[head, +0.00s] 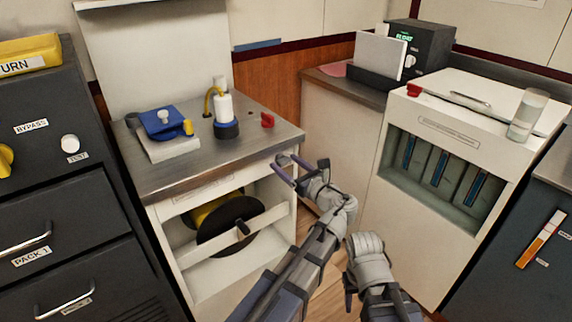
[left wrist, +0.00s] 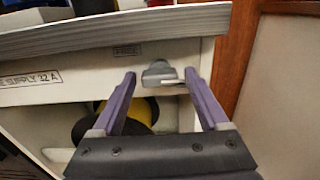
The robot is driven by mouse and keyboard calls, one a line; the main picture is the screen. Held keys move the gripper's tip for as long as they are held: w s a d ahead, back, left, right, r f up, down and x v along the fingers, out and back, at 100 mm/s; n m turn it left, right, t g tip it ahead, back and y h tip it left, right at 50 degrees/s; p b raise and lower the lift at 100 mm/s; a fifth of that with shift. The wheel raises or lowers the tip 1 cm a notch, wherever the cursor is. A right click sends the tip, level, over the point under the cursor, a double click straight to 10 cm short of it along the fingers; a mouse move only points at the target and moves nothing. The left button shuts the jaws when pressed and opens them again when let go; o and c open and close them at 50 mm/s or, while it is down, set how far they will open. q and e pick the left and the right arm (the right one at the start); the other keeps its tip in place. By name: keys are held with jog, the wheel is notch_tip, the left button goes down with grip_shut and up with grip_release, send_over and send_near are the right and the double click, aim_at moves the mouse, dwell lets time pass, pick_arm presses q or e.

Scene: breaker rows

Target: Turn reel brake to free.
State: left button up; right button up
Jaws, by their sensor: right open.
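A grey knob with a pale lever (left wrist: 160,74) sits on the white cabinet front, just under the counter edge, in the left wrist view. I take it to be the reel brake; a nearby label (left wrist: 127,50) is too small to read. In the head view it is not clearly visible near my left gripper (head: 282,161). My left gripper (left wrist: 160,82) is open, with one purple finger on either side of the knob; contact cannot be told. The reel (head: 230,224), black with yellow, sits in the cabinet's opening. My right gripper (head: 368,262) is low in the head view, away from the cabinet, its fingers mostly hidden.
The counter (head: 180,180) holds a blue clamp-like tool (head: 163,124), a white bottle (head: 225,110) and a small red piece (head: 268,119). A white unit (head: 425,235) with a glass (head: 527,112) stands to the right. A dark drawer cabinet (head: 80,230) stands left.

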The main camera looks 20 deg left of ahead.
pick_arm(q)
grip_shut()
dwell(0.4)
jog(key=n, duration=0.4)
jog(key=shift+n, duration=0.3)
jog(key=n, duration=0.4)
jog(key=shift+n, duration=0.3)
jog(key=n, duration=0.4)
jog(key=shift+n, duration=2.3)
